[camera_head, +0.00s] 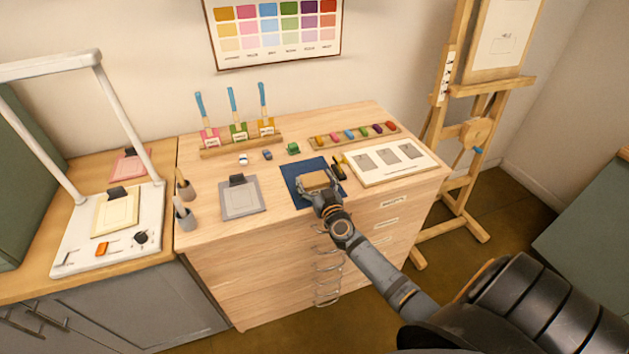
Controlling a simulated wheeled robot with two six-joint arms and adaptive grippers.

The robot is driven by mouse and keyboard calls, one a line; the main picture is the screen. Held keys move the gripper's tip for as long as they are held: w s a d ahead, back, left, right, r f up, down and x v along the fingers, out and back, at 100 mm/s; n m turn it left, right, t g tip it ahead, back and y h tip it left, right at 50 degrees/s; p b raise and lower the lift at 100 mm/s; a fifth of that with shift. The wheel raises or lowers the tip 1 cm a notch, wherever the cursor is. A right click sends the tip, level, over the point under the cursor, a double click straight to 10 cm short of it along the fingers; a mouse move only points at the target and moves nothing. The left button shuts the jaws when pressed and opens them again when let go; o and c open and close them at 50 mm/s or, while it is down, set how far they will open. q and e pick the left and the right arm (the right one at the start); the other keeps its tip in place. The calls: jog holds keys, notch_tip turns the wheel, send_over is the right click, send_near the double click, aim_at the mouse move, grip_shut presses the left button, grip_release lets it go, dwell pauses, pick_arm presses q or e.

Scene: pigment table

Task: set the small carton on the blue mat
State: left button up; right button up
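The blue mat (291,172) lies flat on the wooden table, near the front and right of its middle. A small tan carton (315,179) shows over the mat, at the tip of my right arm. My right gripper (318,187) is at the carton, reaching in from the lower right. Its fingers are small and dark and seem to lie at the carton's sides; whether they press on it cannot be told. The gripper hides the carton's near side. I cannot tell whether the carton touches the mat. My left gripper is not in view.
A grey clipboard (241,198) lies left of the mat. A white board with grey swatches (391,162) lies to its right. Small coloured pieces, including a green one (293,148), stand behind. A brush rack (240,143) is at the back. An easel (465,130) stands right.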

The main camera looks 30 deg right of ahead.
jog(key=o, duration=0.3)
jog(key=shift+o, duration=0.2)
jog(key=shift+r, duration=0.1)
jog(key=shift+s+r+p, duration=0.1)
jog(key=shift+s+p, duration=0.1)
jog(key=shift+p, duration=0.1)
jog(key=v, duration=1.1)
jog(key=shift+s, duration=0.3)
jog(key=shift+a, duration=0.1)
